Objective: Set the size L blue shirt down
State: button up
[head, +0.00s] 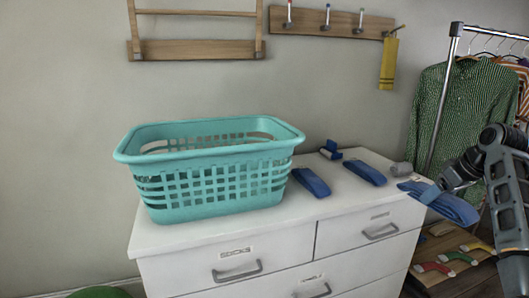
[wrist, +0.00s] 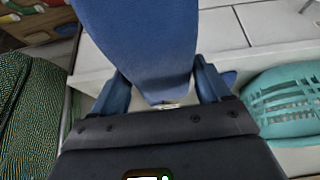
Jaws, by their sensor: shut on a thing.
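My gripper (head: 446,187) is at the right end of the white dresser (head: 215,245) in the head view. It is shut on a folded blue shirt (head: 455,210), whose size label I cannot read. The shirt hangs at or just past the dresser's right edge; whether it touches the top is unclear. In the wrist view, my gripper's fingers (wrist: 163,85) flank the blue shirt (wrist: 140,35), which reaches away over the drawer fronts. Two other folded blue pieces, one nearer the basket (head: 312,182) and one farther right (head: 365,173), lie on the dresser top.
A teal basket (head: 215,190) fills the dresser's left part. A small blue object (head: 330,150) and a grey roll (head: 402,169) sit near the back. A clothes rack with a green patterned shirt (head: 440,105) stands at right. Bare top shows between the pieces.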

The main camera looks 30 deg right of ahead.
jog(key=w+a+f+n, duration=0.1)
jog(key=a+f, duration=0.8)
jog(key=a, duration=0.8)
jog(key=w+a+f, duration=0.2)
jog(key=a+f, duration=0.7)
jog(key=a, duration=0.8)
jog(key=w+a+f+n+y, duration=0.1)
jog(key=a+f, duration=0.8)
jog(key=a, duration=0.9)
jog(key=shift+w+f+n, duration=0.3)
jog(key=shift+w+f, duration=0.05)
jog(key=shift+w, duration=0.2)
jog(key=shift+a, duration=0.1)
notch_tip(320, 180, up, 3)
jog(key=p, duration=0.3)
jog(key=shift+a+r, duration=0.1)
jog(key=shift+r, duration=0.1)
